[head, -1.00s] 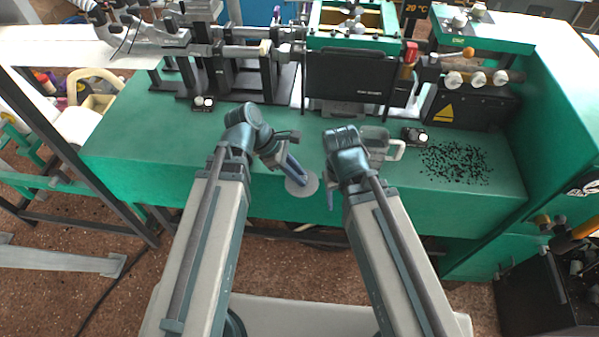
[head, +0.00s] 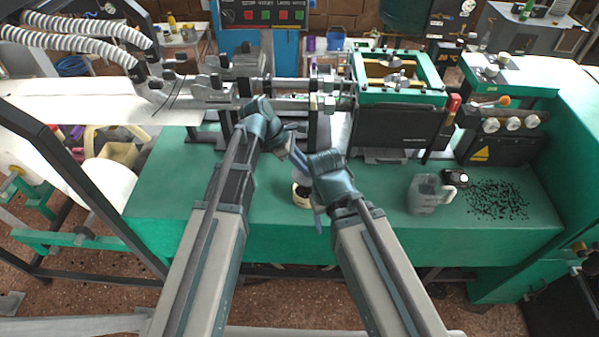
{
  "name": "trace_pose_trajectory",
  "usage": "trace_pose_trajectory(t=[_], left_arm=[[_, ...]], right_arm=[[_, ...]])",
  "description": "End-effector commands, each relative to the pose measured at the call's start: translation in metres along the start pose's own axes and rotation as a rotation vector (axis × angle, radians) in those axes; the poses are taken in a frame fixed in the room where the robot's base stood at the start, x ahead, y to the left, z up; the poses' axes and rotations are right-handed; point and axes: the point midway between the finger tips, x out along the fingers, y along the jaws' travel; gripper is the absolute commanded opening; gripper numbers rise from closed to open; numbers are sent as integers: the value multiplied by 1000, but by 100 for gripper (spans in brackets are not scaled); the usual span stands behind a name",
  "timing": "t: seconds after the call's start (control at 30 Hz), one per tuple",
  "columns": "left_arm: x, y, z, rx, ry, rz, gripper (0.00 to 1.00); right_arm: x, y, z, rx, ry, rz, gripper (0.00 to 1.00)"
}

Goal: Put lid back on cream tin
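The cream tin (head: 301,198) stands near the front edge of the green bench, between my two arms. Its top looks open and dark inside. My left gripper (head: 301,164) reaches in from the upper left, with a pale, round lid (head: 304,176) at its fingertips. The lid is just above the tin and apparently held; its far side is partly hidden by the fingers and my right wrist. My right gripper (head: 318,218) points down close beside the tin's right side. Its fingers are small and overlapped, so I cannot tell their opening or whether they touch the tin.
A grey jug (head: 424,196) stands to the right, with a small black-and-white item (head: 455,179) and scattered black bits (head: 497,199) beyond it. Machinery (head: 400,128) lines the back of the bench. The bench's left front (head: 165,200) is clear.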

Motion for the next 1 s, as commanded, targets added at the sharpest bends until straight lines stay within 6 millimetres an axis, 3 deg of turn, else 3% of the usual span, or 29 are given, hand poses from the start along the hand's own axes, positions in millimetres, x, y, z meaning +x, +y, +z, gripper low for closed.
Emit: trace_pose_trajectory(t=[0.47,1.0], left_arm=[[9,1,-5,0,0,0,0],[49,1,-31,0,0,0,0]], right_arm=[[11,-1,0,0,0,0,57],[58,-5,-3,0,0,0,57]])
